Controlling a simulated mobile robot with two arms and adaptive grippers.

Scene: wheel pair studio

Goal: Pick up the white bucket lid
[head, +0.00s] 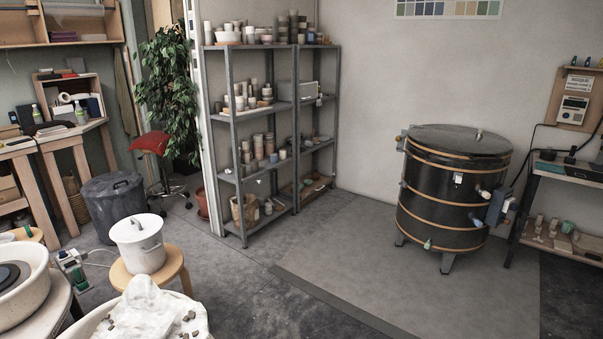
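A white bucket (140,249) stands upright on a round wooden stool at the lower left of the head view. Its white lid (136,228) sits on top of it, with a small knob in the middle. Neither of my grippers shows in the head view, and nothing is touching the lid.
A wooden stool (178,264) carries the bucket. A dark bin (112,200) is behind. Shelves (230,135) and a black kiln (452,190) stand farther back. Floor at centre is clear.

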